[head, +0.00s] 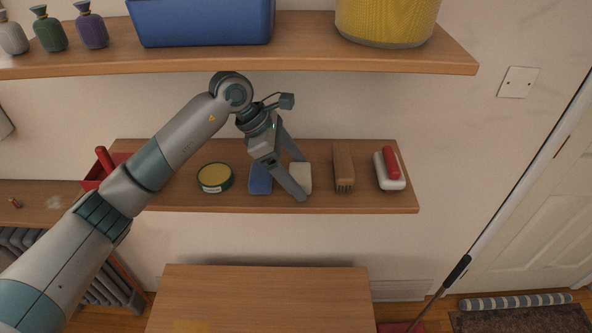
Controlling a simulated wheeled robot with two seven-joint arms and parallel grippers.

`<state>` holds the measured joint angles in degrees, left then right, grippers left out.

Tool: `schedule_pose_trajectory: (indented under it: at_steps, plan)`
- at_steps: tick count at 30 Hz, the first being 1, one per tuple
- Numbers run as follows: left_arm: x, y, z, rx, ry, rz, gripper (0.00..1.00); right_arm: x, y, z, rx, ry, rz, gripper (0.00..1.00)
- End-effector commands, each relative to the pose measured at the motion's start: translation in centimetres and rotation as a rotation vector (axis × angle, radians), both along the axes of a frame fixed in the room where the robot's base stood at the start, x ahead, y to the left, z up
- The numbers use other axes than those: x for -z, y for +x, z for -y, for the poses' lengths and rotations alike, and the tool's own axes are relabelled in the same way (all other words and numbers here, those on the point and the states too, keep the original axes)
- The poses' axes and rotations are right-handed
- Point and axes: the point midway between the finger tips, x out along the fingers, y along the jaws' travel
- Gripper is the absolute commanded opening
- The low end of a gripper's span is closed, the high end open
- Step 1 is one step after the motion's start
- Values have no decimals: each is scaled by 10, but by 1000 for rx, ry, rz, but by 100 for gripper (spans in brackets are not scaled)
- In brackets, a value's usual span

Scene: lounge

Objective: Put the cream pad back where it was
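A cream pad (304,176) is on the middle wooden shelf (230,203), between a blue pad (260,181) and a brown brush (343,164). My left gripper (302,178) reaches in from the left. Its two fingers are spread apart, one tip near the back edge of the cream pad and one in front of its lower left part. The near finger hides some of the cream pad and the blue pad. I cannot tell whether the fingers touch the cream pad. My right gripper is not in view.
On the same shelf are a round tin (214,177), a white and red brush (389,170) and a red box (95,177). An upper shelf (300,57) holds a blue bin (205,22), a yellow basket (387,22) and several small bottles. A wooden surface (265,295) stands below.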

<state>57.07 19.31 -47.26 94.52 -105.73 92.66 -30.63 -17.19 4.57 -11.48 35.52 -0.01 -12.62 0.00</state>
Motion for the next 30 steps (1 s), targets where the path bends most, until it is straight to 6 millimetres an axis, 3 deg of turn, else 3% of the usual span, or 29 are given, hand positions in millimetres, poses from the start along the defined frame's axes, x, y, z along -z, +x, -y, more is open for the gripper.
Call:
schedule_pose_trajectory:
  at_steps: [13, 23, 30]
  plan:
    - [-4, 0, 0, 0, 0, 0, 80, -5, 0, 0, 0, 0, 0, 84]
    - [-22, 1, -15, -1, 0, 4, 80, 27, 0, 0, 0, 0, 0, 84]
    - [-23, 1, -62, -4, 2, 2, 80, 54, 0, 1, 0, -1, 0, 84]
